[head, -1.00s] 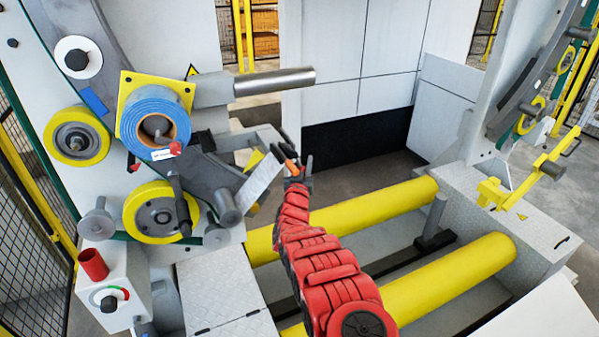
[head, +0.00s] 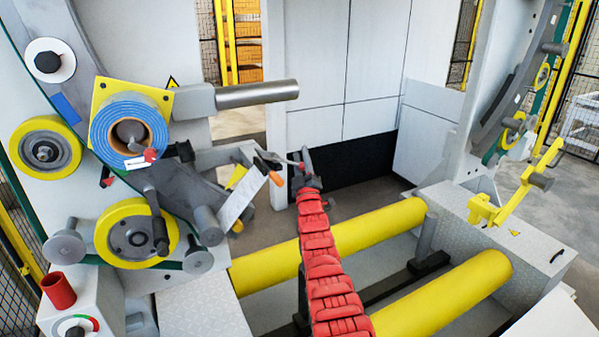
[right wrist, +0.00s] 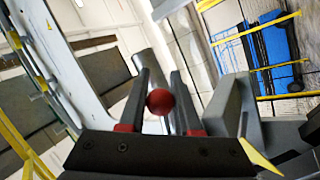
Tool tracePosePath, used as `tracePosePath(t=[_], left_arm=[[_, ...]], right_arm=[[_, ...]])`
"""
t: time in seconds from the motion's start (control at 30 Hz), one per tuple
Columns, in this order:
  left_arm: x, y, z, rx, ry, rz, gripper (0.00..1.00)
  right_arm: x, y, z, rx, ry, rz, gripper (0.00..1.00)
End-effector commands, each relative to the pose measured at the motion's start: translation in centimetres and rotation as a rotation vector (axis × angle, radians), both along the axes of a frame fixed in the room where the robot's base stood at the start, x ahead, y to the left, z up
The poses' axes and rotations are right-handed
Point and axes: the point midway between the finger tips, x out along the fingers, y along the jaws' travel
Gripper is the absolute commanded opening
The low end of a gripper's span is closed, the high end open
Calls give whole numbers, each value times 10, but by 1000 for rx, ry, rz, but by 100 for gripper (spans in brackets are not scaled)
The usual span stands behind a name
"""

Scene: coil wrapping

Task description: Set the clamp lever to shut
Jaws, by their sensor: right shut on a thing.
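The clamp lever shows as a thin grey rod with a red ball knob (head: 300,167), in front of the machine's left side near the end of a grey arm. In the right wrist view the red ball knob (right wrist: 160,101) sits between the two dark fingers of my right gripper (right wrist: 159,90). My right gripper (head: 304,160) is shut on the knob; its red arm reaches up from the bottom of the head view. The lever's pivot is too small to make out. My left gripper is not in view.
Orange handles (head: 276,178) stick out close left of the gripper by a pale plate (head: 237,202). A blue coil (head: 128,130) hangs on the left. Two yellow rollers (head: 360,228) lie below my right arm. A steel bar (head: 256,94) juts out above left.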

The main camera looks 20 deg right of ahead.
Motion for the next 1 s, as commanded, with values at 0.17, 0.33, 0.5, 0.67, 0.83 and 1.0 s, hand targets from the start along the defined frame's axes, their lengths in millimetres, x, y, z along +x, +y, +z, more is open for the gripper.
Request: tracePosePath(t=[0.17, 0.33, 0.5, 0.67, 0.83, 1.0], left_arm=[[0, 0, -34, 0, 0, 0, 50], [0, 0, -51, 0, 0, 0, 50], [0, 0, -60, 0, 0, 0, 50], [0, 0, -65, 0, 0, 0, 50], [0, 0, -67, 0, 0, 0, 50], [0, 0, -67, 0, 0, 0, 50]], right_arm=[[0, -5, 5, -135, -31, -5, 0], [0, -4, 18, -259, -52, -2, 0], [0, -3, 27, -351, -68, -1, 0], [0, -2, 34, -406, -79, -1, 0], [0, -2, 38, -435, -84, -1, 0], [0, -1, 39, -442, -86, 0, 0]])
